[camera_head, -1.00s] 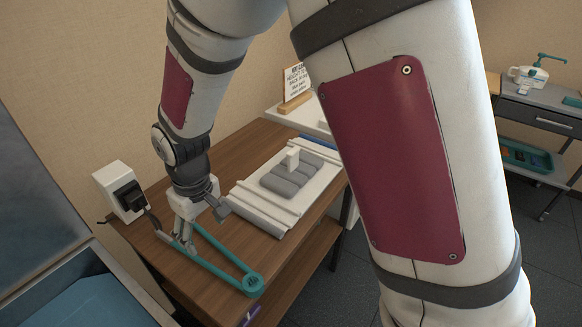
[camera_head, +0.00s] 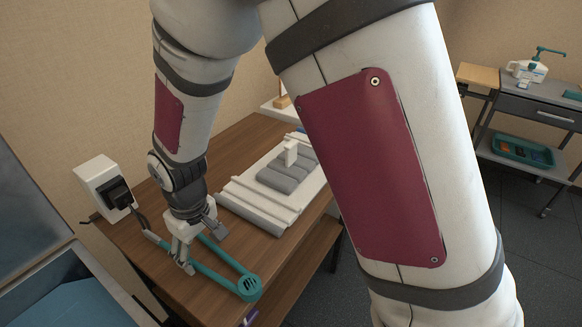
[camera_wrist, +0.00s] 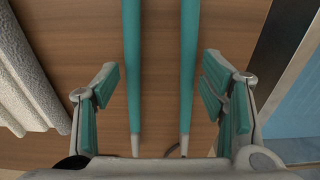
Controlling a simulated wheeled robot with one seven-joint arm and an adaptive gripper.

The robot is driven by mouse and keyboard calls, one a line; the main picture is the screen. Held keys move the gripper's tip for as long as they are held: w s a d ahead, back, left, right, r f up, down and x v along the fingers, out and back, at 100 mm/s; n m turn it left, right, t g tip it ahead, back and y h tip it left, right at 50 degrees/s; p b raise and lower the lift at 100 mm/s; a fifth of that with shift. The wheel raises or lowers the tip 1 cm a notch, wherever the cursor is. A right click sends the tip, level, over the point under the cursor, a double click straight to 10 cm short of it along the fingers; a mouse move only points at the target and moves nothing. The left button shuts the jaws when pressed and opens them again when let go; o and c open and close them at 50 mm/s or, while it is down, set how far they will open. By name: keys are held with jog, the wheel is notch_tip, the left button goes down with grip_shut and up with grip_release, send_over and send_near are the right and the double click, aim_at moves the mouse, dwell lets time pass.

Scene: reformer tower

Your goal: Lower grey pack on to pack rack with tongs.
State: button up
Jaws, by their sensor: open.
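Teal tongs (camera_head: 215,280) lie at the near left of the wooden table, their round pivot end towards the front edge. My gripper (camera_head: 186,265) is low over them, pointing down. In the wrist view, my gripper (camera_wrist: 160,95) is open, with one teal-padded finger on each side of the tongs' two arms (camera_wrist: 133,75). Gaps show between the fingers and the arms. The grey ribbed pack (camera_head: 272,178), with a white upright tab (camera_head: 291,152), lies on the white ridged rack (camera_head: 235,188) behind and right of my gripper. My arm hides the rack's right part.
A white box with a black front (camera_head: 103,185) stands left of my gripper, a dark cord beside it. A blue-lined bin (camera_head: 80,300) is at the lower left. A side cart (camera_head: 535,110) with a bottle and tray stands far right.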

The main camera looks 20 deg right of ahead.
jog(key=shift+f, duration=0.55)
jog(key=c, duration=0.7)
jog(key=shift+r, duration=0.1)
notch_tip(320, 180, up, 12)
jog(key=p, duration=0.7)
jog(key=shift+p, duration=0.4)
